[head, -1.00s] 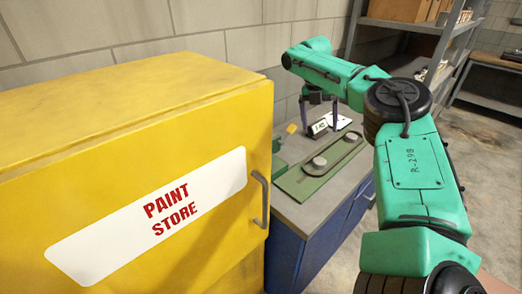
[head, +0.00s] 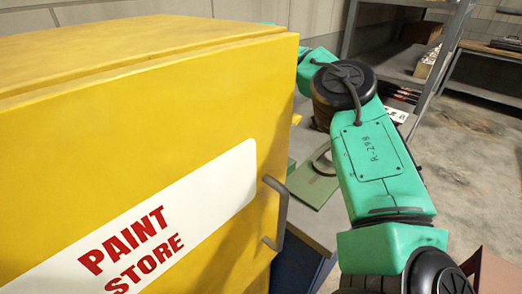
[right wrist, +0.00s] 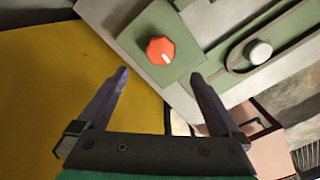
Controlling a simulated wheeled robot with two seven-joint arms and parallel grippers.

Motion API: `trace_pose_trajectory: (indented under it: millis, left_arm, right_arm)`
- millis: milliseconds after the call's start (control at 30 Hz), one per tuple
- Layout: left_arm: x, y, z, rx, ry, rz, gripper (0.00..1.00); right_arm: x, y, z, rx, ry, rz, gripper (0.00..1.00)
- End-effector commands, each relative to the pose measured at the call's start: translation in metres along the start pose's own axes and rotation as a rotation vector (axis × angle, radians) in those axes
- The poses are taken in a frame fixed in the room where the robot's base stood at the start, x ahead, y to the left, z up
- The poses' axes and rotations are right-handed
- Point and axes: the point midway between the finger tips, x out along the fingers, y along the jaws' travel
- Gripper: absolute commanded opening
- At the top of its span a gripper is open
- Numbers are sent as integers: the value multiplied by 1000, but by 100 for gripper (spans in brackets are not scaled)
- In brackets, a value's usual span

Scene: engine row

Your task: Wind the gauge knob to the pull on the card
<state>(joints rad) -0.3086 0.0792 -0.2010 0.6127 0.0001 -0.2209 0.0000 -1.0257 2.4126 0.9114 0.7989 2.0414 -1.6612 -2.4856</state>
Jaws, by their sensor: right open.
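The gauge knob (right wrist: 161,51) is orange-red with a white mark at its lower right, and sits on a green plate in the right wrist view. My right gripper (right wrist: 161,74) is open and empty, its two fingertips apart on the near side of the knob and not around it. In the head view the yellow cabinet hides the knob and my right gripper. My left gripper is not in view.
The yellow paint store cabinet (head: 150,120), with a grey handle (head: 276,213), stands close on the left. A green plate (head: 313,187) lies on the bench beyond it. In the right wrist view a silver post (right wrist: 258,52) stands within a dark loop. Metal shelving is behind.

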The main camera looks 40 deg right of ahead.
Motion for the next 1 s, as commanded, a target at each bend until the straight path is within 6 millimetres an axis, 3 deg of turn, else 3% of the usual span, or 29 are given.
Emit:
trace_pose_trajectory:
  millis: [133,400,533,767,800,833,1000]
  left_arm:
    - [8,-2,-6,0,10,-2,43]
    - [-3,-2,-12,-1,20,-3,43]
    - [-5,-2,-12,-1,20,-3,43]
    - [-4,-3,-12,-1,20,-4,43]
    - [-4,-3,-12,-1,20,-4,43]
    - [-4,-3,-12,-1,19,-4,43]
    - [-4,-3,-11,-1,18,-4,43]
  right_arm:
    - [42,-1,-1,1,4,-1,100]
    - [103,-1,-1,3,3,-1,100]
    - [118,-1,0,3,2,0,100]
    - [121,0,0,3,0,1,100]
    - [121,0,0,3,0,1,96]
    - [121,0,0,3,0,1,85]
    - [120,-1,0,3,0,1,20]
